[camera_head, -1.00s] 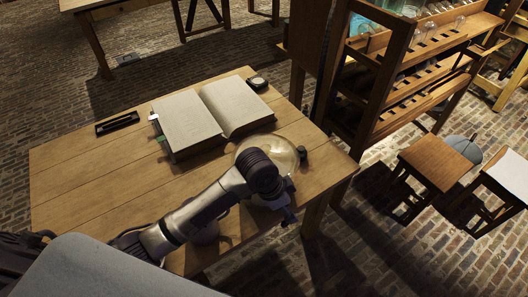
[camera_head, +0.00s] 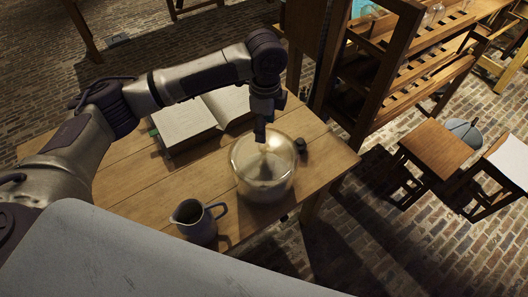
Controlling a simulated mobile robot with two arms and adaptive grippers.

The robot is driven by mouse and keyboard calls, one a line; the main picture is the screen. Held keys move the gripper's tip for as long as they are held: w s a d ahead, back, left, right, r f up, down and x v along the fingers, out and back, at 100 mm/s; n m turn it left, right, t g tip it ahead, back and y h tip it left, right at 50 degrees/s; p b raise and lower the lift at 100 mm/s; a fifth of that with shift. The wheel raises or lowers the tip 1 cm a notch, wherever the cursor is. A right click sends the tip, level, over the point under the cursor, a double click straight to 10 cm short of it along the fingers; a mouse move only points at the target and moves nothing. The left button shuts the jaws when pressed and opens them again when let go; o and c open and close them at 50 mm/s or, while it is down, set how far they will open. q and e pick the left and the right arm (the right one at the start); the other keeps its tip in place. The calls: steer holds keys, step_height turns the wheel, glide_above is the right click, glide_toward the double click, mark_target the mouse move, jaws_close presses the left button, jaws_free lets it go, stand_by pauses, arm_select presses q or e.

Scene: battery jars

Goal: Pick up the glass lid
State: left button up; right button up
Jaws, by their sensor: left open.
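A round glass jar (camera_head: 264,182) stands on the wooden table near its right edge. Its glass lid (camera_head: 268,150) forms the clear top, and a pale knob-like part shows just under my gripper. My left gripper (camera_head: 261,136) points down right above the lid, with its fingers at the lid's top in the picture. It is open, but I cannot tell whether the fingers touch the lid. The gripper hides part of the lid's back. My right gripper is not in view.
A dark pitcher (camera_head: 197,222) stands on the table (camera_head: 130,189) at front left of the jar. An open book (camera_head: 186,122) lies behind, partly under my arm. A small dark object (camera_head: 301,145) sits right of the jar. A wooden rack (camera_head: 369,90) stands beyond.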

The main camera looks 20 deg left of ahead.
mark_target(264, 145)
arm_select(q)
step_height(264, 145, down, 4)
steer(key=shift+r, duration=0.25)
steer(key=shift+f+p, duration=0.55)
steer(key=shift+p, duration=0.05)
step_height(264, 145, down, 4)
steer(key=shift+s+a+r+p, duration=0.1)
steer(key=shift+r+p, duration=0.1)
steer(key=shift+p, duration=0.4)
steer(key=shift+f, duration=0.35)
jaws_close()
